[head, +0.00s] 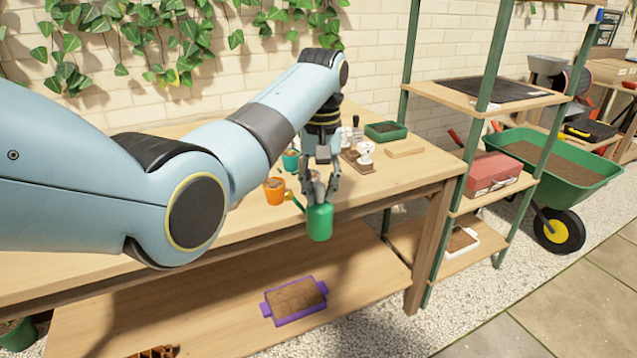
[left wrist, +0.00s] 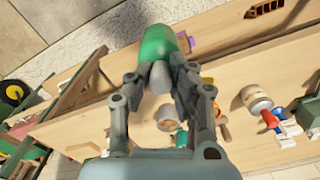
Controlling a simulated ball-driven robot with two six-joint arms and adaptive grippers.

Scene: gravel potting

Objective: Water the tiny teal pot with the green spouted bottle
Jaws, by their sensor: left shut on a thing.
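The green spouted bottle (head: 320,224) is held in my left gripper (head: 319,190), whose fingers are shut on its upper part. It hangs roughly upright at the front edge of the potting table, with its thin spout pointing up and left. The left wrist view also shows the bottle (left wrist: 156,44) beyond the fingers of the gripper (left wrist: 160,78). The tiny teal pot (head: 290,160) stands on the table, behind and left of the bottle, partly close to the arm's outline. The bottle and teal pot are apart. My right gripper is not in view.
An orange mug-like pot (head: 274,191) stands close to the spout, in front of the teal pot. A green tray (head: 385,131), white-topped items (head: 365,152) and a wooden block (head: 404,149) lie further right. A purple tray (head: 295,302) sits on the lower shelf. The right table end is clear.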

